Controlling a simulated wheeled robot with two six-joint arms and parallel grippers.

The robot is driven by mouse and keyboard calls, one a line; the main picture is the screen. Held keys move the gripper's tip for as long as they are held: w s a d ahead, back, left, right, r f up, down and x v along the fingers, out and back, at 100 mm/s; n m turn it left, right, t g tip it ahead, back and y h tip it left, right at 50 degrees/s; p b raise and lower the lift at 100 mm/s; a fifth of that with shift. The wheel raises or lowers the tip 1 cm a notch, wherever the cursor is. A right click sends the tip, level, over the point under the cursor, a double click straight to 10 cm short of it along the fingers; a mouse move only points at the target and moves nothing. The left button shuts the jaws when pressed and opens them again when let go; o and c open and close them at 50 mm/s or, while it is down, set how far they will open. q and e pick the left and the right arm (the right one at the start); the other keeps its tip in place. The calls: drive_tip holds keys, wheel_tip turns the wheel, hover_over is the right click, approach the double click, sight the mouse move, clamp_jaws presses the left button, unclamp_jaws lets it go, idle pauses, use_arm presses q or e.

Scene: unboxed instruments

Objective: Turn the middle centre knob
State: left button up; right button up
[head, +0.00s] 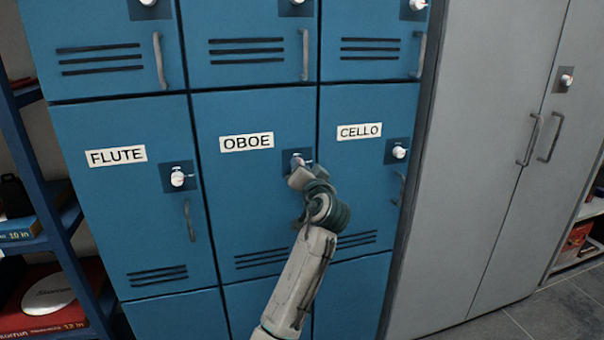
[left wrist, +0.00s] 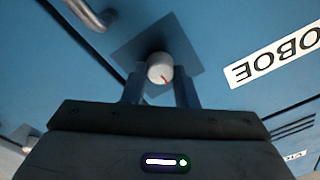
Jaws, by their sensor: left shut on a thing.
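The middle centre knob (head: 297,159) is on the blue OBOE door (head: 240,185), on a dark square plate at the door's right side. My left gripper (head: 302,172) is at this knob and partly hides it in the head view. In the left wrist view the round white knob (left wrist: 160,68), with a red mark on its face, sits between the two fingers of my left gripper (left wrist: 160,88), which is shut on it. The OBOE label shows upside down at the right of that view. My right gripper is not in view.
The FLUTE door's knob (head: 177,178) is to the left and the CELLO door's knob (head: 399,152) to the right. The OBOE door's handle is largely hidden behind my arm. A grey cabinet (head: 480,150) stands at right, a blue shelf (head: 40,190) at left.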

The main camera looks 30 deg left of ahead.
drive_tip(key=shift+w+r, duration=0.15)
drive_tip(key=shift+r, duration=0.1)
use_arm(q)
drive_tip(key=o, duration=1)
drive_tip(key=b+v, duration=0.1)
drive_tip(key=v, duration=0.9)
drive_tip(key=shift+s+d+b, duration=0.25)
drive_tip(key=shift+s+b, duration=0.05)
drive_tip(key=shift+b, duration=0.05)
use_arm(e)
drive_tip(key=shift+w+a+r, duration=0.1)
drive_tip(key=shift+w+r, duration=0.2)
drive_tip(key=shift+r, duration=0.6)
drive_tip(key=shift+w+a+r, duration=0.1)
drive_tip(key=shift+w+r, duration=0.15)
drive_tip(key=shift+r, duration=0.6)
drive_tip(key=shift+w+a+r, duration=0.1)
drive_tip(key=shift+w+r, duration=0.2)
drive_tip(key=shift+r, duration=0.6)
use_arm(q)
drive_tip(key=shift+f, duration=0.2)
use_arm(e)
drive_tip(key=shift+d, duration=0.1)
